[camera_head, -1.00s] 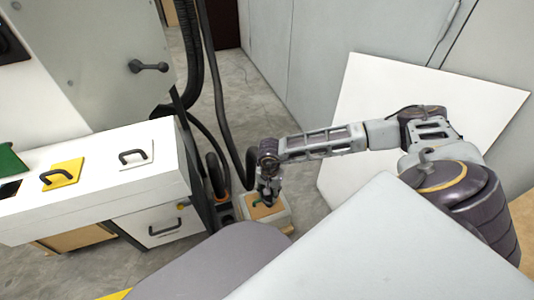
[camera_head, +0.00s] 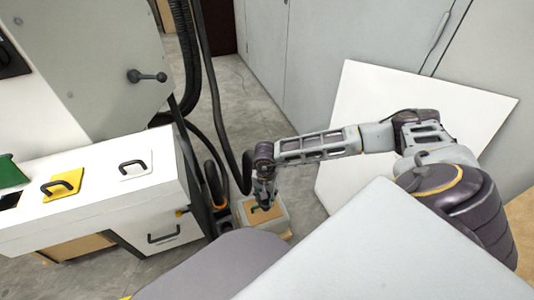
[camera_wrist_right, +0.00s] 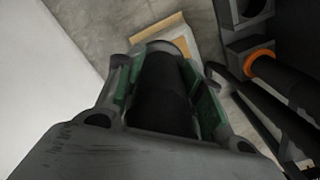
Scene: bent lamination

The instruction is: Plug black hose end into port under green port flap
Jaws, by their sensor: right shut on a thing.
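The green port flap (camera_head: 12,172) stands open at the left end of the white bench, with a dark port opening (camera_head: 9,199) below it, partly cut off by the picture edge. My right gripper (camera_head: 264,201) is over a low box right of the bench. In the right wrist view, its green-padded fingers (camera_wrist_right: 160,95) are shut on a thick black hose end (camera_wrist_right: 161,92). The hose (camera_head: 208,80) hangs down to the gripper in the head view; its tip is hard to make out there. My left gripper is out of view.
The yellow flap (camera_head: 63,187) and white flap (camera_head: 136,165) are shut on the bench. The low box (camera_head: 280,220) has an orange-brown top. A hose with an orange ring (camera_wrist_right: 262,55) sits in a holder beside it. A white panel (camera_head: 360,125) leans behind my arm.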

